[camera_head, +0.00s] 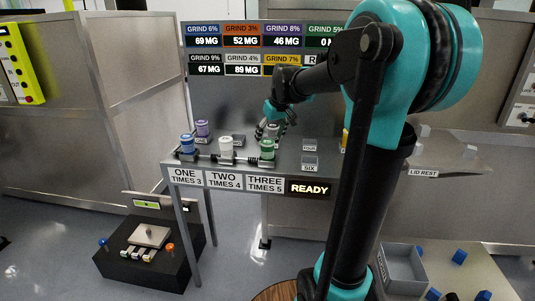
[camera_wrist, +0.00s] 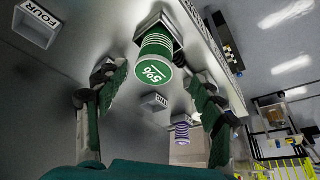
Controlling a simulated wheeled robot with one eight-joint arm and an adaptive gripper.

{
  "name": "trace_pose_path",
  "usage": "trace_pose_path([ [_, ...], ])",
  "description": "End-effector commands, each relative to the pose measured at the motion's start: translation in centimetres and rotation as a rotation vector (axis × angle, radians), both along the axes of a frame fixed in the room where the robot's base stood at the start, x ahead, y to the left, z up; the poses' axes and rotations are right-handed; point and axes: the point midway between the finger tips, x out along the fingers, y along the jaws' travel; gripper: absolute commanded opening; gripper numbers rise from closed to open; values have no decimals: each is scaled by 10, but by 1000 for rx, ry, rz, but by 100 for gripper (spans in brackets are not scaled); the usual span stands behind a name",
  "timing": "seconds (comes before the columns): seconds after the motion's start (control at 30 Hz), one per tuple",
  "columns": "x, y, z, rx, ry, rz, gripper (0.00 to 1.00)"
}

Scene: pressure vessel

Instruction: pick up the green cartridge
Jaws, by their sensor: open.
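The green cartridge (camera_wrist: 155,48), ringed with white stripes and marked 5% on its end, stands in a square holder in the wrist view. In the wrist view my gripper (camera_wrist: 157,92) is open, with one finger on each side of the cartridge's line and a visible gap to both. Nothing is held. A darker green container (camera_head: 267,149) stands in front, above the THREE sign.
A blue container (camera_head: 187,144) and a white one (camera_head: 226,147) share the front rail. A purple cartridge (camera_head: 203,129) stands at back left and shows in the wrist view (camera_wrist: 181,133).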

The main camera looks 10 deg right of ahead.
Motion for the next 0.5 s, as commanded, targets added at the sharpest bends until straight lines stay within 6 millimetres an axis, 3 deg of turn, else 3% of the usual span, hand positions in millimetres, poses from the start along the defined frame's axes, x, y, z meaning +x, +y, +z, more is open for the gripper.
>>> trace_pose_path([
  [0.5,26,2,-46,0,0,-1,68],
])
